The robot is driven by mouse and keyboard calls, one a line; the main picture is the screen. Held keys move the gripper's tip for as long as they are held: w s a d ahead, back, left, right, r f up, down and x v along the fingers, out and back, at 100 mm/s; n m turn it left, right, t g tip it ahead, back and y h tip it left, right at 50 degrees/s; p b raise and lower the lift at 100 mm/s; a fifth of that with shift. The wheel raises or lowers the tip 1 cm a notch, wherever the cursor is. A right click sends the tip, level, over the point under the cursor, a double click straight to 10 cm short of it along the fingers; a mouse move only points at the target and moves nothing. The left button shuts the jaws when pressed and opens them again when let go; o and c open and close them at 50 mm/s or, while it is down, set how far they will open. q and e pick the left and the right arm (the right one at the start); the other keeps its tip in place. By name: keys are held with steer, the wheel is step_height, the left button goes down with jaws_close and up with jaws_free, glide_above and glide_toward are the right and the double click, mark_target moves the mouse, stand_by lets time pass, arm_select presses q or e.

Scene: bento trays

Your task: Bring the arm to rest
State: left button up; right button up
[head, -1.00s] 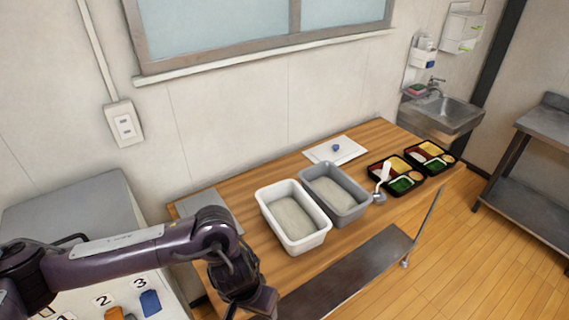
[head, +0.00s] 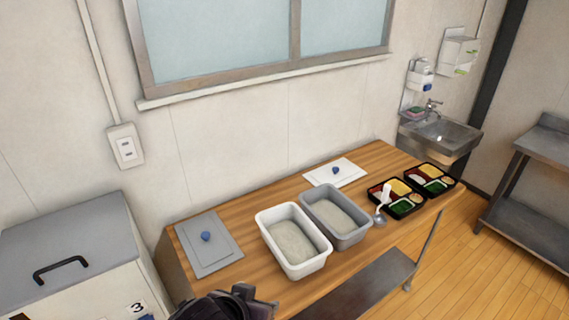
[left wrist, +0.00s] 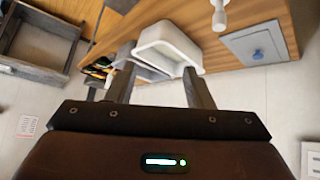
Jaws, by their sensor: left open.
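My left arm shows only as a dark piece at the bottom edge of the head view, and its fingers cannot be made out there. In the left wrist view my left gripper (left wrist: 158,66) is open, with its two fingers apart and nothing between them. Beyond the fingers are the white tub (left wrist: 166,36) and the wooden table, with no contact visible. My right gripper is not in view.
On the table (head: 265,267) stand the white tub (head: 318,264), a grey tub (head: 349,243), two bento trays (head: 385,202) (head: 455,175), a ladle (head: 380,218), a grey lid (head: 227,233) and a white lid (head: 350,171). A grey-topped cabinet (head: 65,237) stands left.

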arm_select(q)
steer(key=s+a+f+n+g+y, duration=0.1)
steer(key=s+a+f+g+y, duration=0.1)
steer(key=s+a+f, duration=0.4)
steer(key=s+a+f+g+y, duration=0.1)
steer(key=s+a+f+g, duration=0.15)
steer(key=a, duration=0.55)
step_height(320, 180, down, 32)
steer(key=s+b, duration=0.2)
steer(key=b, duration=0.4)
steer(key=s+a+f+g+b, duration=0.1)
steer(key=s+f+b, duration=0.1)
steer(key=s+f, duration=0.8)
steer(key=s+a+f+g+b, duration=0.1)
steer(key=s+a+f+b, duration=0.1)
steer(key=s+f, duration=0.8)
step_height(320, 180, down, 4)
steer(key=shift+a+r+y, duration=0.1)
steer(key=shift+a+y, duration=0.2)
steer(key=shift+s, duration=0.1)
